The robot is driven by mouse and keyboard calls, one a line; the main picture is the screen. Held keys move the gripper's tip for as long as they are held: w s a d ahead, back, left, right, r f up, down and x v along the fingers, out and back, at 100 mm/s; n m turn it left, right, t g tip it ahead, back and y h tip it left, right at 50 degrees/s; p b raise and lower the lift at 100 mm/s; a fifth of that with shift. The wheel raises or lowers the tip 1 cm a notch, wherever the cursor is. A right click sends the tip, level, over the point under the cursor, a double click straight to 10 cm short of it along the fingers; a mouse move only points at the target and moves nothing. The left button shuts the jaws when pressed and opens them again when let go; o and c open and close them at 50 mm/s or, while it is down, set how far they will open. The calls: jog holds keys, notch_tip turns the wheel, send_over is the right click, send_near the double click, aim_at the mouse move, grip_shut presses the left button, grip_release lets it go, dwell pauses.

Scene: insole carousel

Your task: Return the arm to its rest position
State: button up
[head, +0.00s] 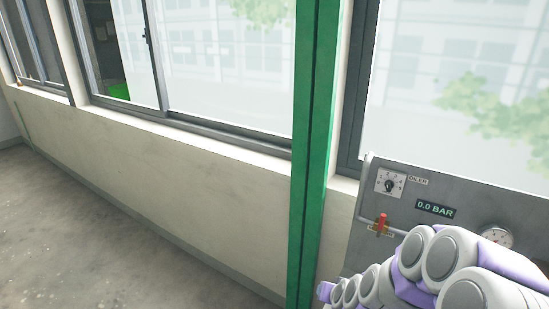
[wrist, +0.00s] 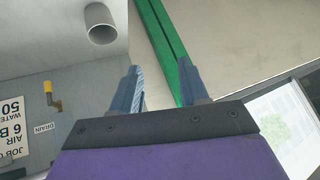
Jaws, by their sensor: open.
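My arm (head: 440,268), white and purple with round grey joint caps, is at the lower right of the head view, folded in front of the grey machine panel. My gripper (wrist: 160,67) shows in the wrist view with its two blue-grey fingers apart. Nothing is between the fingers. A green post (wrist: 168,48) stands beyond them. I cannot make out the fingers in the head view.
The grey panel (head: 376,243) carries a dial, a red-handled valve (head: 382,222), a "0.0 BAR" display (head: 435,209) and a gauge (head: 497,237). The green post (head: 313,150) stands left of it. Bare floor (head: 80,240) lies at left. The wrist view shows a yellow-handled valve (wrist: 48,88).

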jog(key=s+r+n+g+b, duration=0.1)
jog(key=s+r+g, duration=0.2)
jog(key=s, duration=0.8)
jog(key=s+a+r+n+g+b, duration=0.1)
jog(key=s+r+g+b, duration=0.1)
jog(key=s, duration=1)
jog(key=s+r+n+g+h+b, duration=0.1)
jog(key=s+r+g, duration=0.3)
jog(key=s, duration=0.8)
notch_tip(320, 180, up, 2)
jog(key=shift+a+r+g+b, duration=0.1)
jog(key=shift+a+g+b, duration=0.2)
jog(key=shift+a+b, duration=0.15)
jog(key=shift+d, duration=0.2)
